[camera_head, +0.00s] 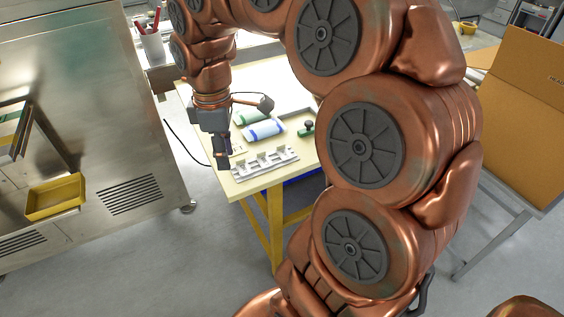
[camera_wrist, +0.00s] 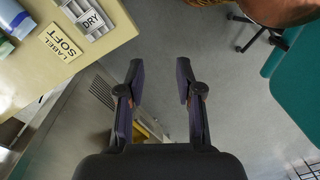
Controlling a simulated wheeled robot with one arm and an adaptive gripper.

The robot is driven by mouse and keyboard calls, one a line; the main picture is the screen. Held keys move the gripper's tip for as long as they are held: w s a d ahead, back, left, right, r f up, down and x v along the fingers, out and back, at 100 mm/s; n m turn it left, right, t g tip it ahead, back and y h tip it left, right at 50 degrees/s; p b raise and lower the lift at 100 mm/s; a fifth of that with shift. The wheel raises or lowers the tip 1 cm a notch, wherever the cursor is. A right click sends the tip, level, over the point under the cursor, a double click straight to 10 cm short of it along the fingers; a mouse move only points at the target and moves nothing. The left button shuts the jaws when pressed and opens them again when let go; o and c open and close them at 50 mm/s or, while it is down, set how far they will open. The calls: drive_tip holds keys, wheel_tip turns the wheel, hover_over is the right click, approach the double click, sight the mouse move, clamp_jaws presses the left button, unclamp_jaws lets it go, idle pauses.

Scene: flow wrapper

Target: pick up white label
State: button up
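In the wrist view, a white label (camera_wrist: 92,19) reading "DRY" sits in a grey metal rack (camera_wrist: 108,33) at the table's edge. In the head view, my gripper (camera_head: 222,163) points down at the table's left edge, left of the rack.
The pale yellow table (camera_head: 283,83) holds rolled packs (camera_head: 263,130) and a dark green-based object (camera_head: 307,128) behind the rack. A steel cabinet (camera_head: 75,110) with a yellow bin (camera_head: 55,197) stands left. A cardboard-coloured panel (camera_head: 520,110) stands right.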

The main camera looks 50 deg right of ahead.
drive_tip(key=w+d+f+n+b, duration=0.35)
drive_tip(key=w+d, duration=0.25)
drive_tip(key=d, duration=0.5)
drive_tip(key=n+b, duration=0.2)
drive_tip(key=b, duration=0.2)
approach(280, 149)
drive_tip(key=shift+s+f+t, duration=0.25)
drive_tip(key=shift+s+t, duration=0.05)
drive_tip(key=shift+s, duration=0.1)
drive_tip(key=shift+w+f, duration=0.1)
drive_tip(key=shift+f, duration=3.35)
clamp_jaws()
